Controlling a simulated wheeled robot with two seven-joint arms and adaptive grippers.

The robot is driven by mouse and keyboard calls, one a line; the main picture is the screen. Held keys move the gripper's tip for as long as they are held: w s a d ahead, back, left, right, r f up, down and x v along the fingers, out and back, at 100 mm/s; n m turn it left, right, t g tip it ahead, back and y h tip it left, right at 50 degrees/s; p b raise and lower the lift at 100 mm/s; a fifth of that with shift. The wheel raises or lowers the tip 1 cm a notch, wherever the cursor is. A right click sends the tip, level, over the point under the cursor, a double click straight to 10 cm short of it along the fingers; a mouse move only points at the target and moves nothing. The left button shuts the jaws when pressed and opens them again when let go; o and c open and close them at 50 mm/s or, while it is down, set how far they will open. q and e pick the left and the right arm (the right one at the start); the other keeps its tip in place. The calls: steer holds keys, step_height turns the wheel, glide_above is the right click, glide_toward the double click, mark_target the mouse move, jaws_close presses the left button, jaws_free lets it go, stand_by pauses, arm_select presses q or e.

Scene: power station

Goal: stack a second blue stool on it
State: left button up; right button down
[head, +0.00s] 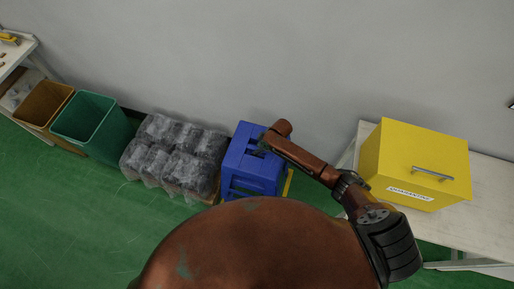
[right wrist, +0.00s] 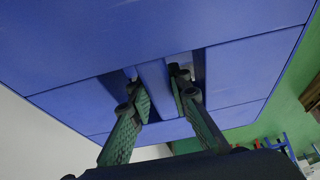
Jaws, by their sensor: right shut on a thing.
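A blue stool (head: 239,160) stands on the green floor by the wall, in the middle of the head view. My right gripper (head: 264,147) reaches to its top from the right. In the right wrist view the fingers of this gripper (right wrist: 158,88) sit in two slots and are shut on the bar between them in the blue stool's top (right wrist: 90,55). I cannot tell whether one stool or two stacked stools are here, as my arm and body hide part of the blue shape. My left gripper is not in view.
Plastic-wrapped packs (head: 176,155) stand close left of the stool. A green bin (head: 90,120) and a brown bin (head: 43,103) are further left. At right a yellow box (head: 420,160) sits on a pale table (head: 488,215). Open green floor (head: 60,210) lies at the lower left.

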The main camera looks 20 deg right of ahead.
arm_select(q)
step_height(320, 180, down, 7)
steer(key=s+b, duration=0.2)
steer(key=b, duration=0.4)
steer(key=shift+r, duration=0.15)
arm_select(e)
steer(key=shift+w+f, duration=0.15)
steer(key=shift+f, duration=5.15)
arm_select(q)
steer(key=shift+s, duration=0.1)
arm_select(e)
steer(key=c, duration=1.7)
jaws_free()
steer(key=shift+s+f, duration=0.2)
steer(key=shift+s, duration=0.05)
steer(key=v, duration=0.7)
steer(key=shift+d+r, duration=0.1)
steer(key=shift+r, duration=0.3)
